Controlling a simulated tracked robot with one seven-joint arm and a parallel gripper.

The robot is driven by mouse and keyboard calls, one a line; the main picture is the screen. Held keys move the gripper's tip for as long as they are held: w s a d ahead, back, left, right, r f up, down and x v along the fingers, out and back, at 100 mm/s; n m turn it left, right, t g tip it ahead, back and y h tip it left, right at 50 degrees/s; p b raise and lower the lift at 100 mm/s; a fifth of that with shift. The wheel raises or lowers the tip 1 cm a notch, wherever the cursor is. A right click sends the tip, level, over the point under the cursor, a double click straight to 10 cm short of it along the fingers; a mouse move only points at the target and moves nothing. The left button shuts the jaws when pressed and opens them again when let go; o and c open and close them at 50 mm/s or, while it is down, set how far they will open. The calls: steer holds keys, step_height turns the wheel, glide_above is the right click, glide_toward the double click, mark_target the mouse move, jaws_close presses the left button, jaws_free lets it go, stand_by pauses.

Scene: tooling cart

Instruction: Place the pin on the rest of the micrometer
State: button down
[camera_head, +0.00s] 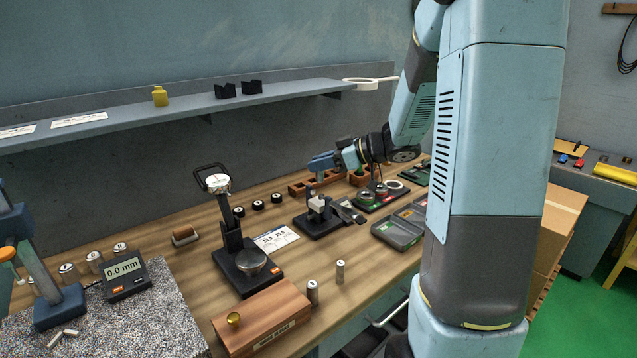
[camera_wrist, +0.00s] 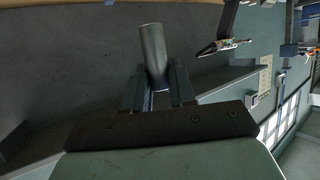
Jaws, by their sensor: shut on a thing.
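My gripper (camera_wrist: 156,88) is shut on a grey cylindrical pin (camera_wrist: 152,50), which stands out past the fingertips in the wrist view. The held pin is too small to make out clearly there. Whether the pin touches the micrometer's rest cannot be told. A dark upright with a metal piece (camera_wrist: 222,46) shows to the right of the pin in the wrist view, apart from it in the picture.
A dial stand (camera_head: 248,262) and a printed card (camera_head: 275,238) are left of the micrometer. A wooden box (camera_head: 262,318) and upright metal cylinders (camera_head: 340,272) are in front. A shelf (camera_head: 205,116) runs behind.

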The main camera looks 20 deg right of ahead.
mark_target(318, 181)
steer(key=w+f, duration=0.3)
steer(key=f, duration=0.1)
steer(key=shift+w+f, duration=0.25)
steer(key=shift+w, duration=0.1)
steer(key=shift+f, duration=1.4)
steer(key=shift+f, duration=0.1)
steer(key=c, duration=0.9)
jaws_free()
steer(key=shift+s, duration=0.1)
steer(key=shift+d+r, duration=0.2)
